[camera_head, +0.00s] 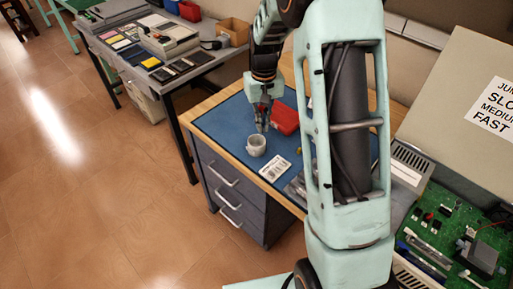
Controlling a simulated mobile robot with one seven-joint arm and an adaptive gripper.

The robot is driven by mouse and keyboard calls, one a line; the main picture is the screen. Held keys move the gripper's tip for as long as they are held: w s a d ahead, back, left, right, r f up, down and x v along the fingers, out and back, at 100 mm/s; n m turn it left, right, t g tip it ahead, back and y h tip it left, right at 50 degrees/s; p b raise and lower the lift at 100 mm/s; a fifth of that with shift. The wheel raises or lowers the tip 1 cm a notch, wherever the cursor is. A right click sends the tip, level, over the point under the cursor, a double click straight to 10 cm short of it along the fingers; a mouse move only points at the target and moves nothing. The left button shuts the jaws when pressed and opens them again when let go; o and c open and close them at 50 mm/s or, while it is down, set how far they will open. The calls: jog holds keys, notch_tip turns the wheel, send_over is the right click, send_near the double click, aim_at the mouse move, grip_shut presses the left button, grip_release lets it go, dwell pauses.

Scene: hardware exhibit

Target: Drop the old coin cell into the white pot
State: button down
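The white pot (256,147) stands upright near the front-left edge of the blue mat (217,124) on the wooden workbench. My gripper (263,127) points down just behind the pot, its fingertips close above the mat or the pot's far side. The fingers look near each other, but at this size I cannot tell whether they are shut or hold anything. I cannot make out a loose coin cell; it may be hidden by the gripper, the pot or my arm. A white printed card or pack (275,168) lies on the mat in front of the pot.
A red box (285,118) lies right behind my gripper. Grey items (296,188) lie at the mat's front right, partly behind my arm. A green circuit board (450,240) is at the right. The mat left of the pot is clear.

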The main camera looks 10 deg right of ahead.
jog(key=shift+f+b, duration=1)
jog(key=shift+f, duration=0.9)
jog(key=c, duration=2.1)
grip_release()
jog(key=shift+r, duration=0.1)
notch_tip(320, 180, up, 12)
